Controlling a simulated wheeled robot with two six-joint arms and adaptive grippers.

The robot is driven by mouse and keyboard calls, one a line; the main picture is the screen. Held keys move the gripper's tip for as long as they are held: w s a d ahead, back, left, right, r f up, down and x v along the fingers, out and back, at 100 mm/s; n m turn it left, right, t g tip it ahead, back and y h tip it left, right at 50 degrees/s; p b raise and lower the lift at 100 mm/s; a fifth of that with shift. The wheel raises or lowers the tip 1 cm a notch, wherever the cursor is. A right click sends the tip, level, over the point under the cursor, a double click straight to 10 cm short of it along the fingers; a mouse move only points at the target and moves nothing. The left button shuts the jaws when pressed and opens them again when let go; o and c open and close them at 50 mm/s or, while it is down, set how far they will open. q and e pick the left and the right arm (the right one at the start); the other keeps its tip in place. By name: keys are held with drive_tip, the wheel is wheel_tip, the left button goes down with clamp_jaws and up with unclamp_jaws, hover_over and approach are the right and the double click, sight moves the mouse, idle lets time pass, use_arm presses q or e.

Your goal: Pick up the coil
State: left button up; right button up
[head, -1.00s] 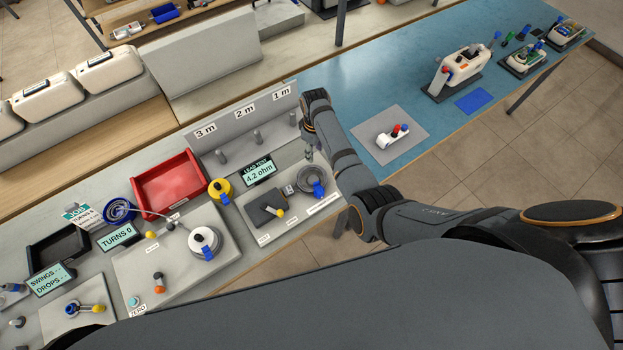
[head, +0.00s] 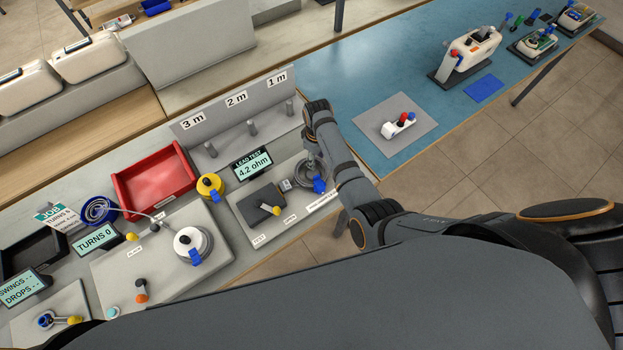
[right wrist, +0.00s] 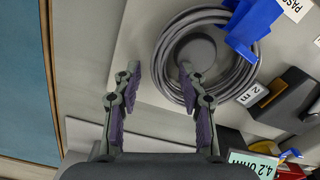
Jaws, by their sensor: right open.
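A grey cable coil (right wrist: 240,75) with a blue clip (right wrist: 252,25) lies around a round grey hub on a light board in the right wrist view. In the head view the coil (head: 303,176) is partly hidden by my right arm and gripper. My right gripper (right wrist: 158,85) is open and empty above the coil's edge. In the wrist view one fingertip is left of the ring, and the other overlaps it near the hub. I cannot tell the exact height or any contact. My left gripper is not in view.
A lead-test display (head: 252,165) reads 4.2 ohm beside a dark block (head: 258,203). Posts (head: 251,128) marked 1 m to 3 m stand behind. The blue table (head: 350,75) has free room.

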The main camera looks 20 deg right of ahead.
drive_tip(key=shift+s+a+r, duration=0.1)
drive_tip(key=shift+c, duration=0.8)
clamp_jaws()
